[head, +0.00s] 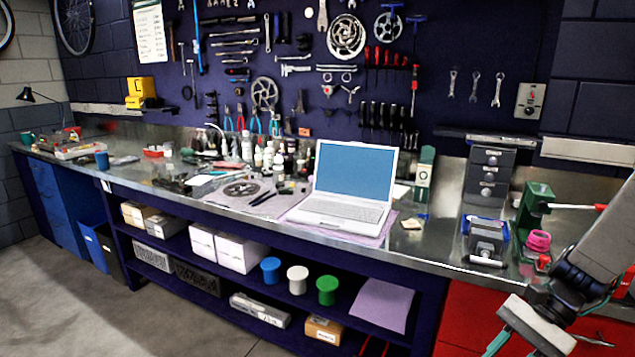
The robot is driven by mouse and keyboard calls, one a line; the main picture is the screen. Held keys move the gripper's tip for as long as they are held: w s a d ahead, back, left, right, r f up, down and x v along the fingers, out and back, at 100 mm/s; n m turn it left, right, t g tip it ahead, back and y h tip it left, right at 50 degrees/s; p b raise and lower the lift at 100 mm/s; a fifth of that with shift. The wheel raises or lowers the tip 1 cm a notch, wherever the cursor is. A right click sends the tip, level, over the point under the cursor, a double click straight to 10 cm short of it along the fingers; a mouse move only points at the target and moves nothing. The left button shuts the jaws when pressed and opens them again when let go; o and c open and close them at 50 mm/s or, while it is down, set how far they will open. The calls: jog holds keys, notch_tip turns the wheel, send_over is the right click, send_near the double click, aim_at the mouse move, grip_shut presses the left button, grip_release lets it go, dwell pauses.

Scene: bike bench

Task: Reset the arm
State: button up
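My gripper (538,328) is at the lower right of the head view, in front of the red cabinet and below the bench edge. My grey arm comes down to it from the right edge. The frame's bottom edge cuts off part of the gripper, so its finger gap is not clear. I see nothing held in the visible part.
A long metal-topped workbench (432,240) spans the view. Near my arm stand a green device (537,205), a pink roll (539,240), a grey drawer unit (489,172) and a vise-like block (486,238). A white laptop (345,210) is open mid-bench. The floor at left is clear.

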jog(key=s+a+r+n+t+h, duration=0.2)
jog(key=s+a+r+n+h, duration=0.1)
jog(key=r+n, duration=0.3)
jog(key=s+a+r+n+t+h, duration=0.2)
jog(key=s+a+r+n+h, duration=0.2)
jog(key=r, duration=0.5)
jog(key=shift+s+a+n+h, duration=0.2)
jog(key=shift+s+n+h, duration=0.75)
jog(key=shift+n, duration=0.35)
jog(key=shift+r, duration=0.1)
